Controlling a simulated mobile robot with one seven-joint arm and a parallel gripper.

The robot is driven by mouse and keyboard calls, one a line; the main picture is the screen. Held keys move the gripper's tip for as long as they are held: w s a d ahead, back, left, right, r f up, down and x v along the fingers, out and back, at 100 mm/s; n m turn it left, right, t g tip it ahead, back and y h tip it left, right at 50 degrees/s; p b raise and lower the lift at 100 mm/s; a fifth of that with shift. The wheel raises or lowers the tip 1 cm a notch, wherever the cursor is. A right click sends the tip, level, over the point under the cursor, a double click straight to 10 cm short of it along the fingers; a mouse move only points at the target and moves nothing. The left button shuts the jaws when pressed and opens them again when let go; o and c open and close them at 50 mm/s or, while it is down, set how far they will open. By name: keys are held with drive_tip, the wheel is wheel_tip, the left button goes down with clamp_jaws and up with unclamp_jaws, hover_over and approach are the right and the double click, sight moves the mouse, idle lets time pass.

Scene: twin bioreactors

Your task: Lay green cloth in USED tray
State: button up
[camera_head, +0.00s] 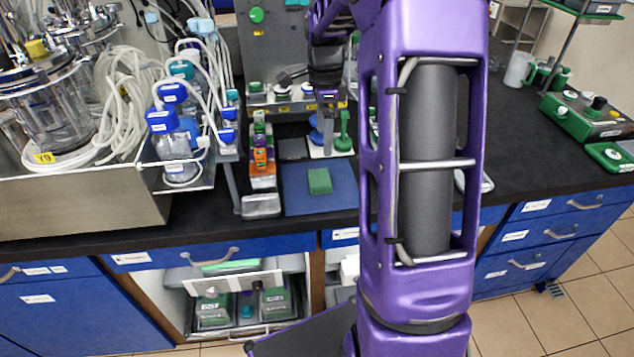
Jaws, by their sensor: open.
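The green cloth (320,181) looks like a small folded block lying flat on a blue mat (318,203) on the black bench. My gripper (327,108) hangs behind the cloth, in front of the grey back panel, apart from the cloth. It is small in the view, and I see nothing clearly held in it. I cannot make out a tray labelled USED. A small metal tray (262,207) sits at the bench's front edge, left of the mat; no readable label shows on it. My arm hides the bench right of the mat.
Left of the mat stands a row of orange and green items (262,157). A blue and a green upright piece stand on a white base (330,152) behind it. Blue-capped bottles (172,130) and tubing fill the left. Green equipment (588,118) stands at right. An open shelf (245,295) is below.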

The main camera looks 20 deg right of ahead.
sight(322, 177)
wheel_tip(322, 177, down, 13)
drive_tip(key=shift+w+a+r+b, duration=0.1)
drive_tip(key=shift+b, duration=0.35)
drive_tip(key=shift+c, duration=0.2)
